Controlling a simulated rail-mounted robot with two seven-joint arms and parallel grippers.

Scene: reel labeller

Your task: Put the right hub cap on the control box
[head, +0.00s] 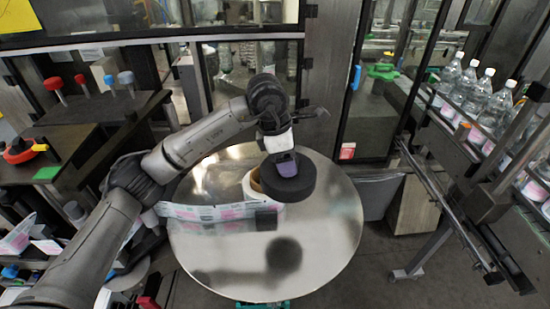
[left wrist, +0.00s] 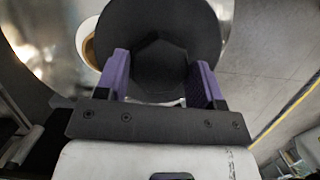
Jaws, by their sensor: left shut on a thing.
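My left gripper (head: 283,166) reaches over the round metal table from the upper left. Its purple fingers are shut on a black round hub cap (head: 298,184). In the left wrist view, the fingers (left wrist: 160,78) grip a raised hexagonal boss in the middle of the hub cap (left wrist: 157,22). The cap overlaps a cream reel (head: 249,187) with a brown core; whether they touch I cannot tell. A dark unit (head: 85,108) with red and blue knobs stands at the left; I cannot tell for sure whether it is the control box. My right gripper is out of view.
The shiny round table (head: 320,235) has free room at its front and right. A printed label strip (head: 205,212) runs across its left part. Bottles (head: 480,92) line a conveyor at the right.

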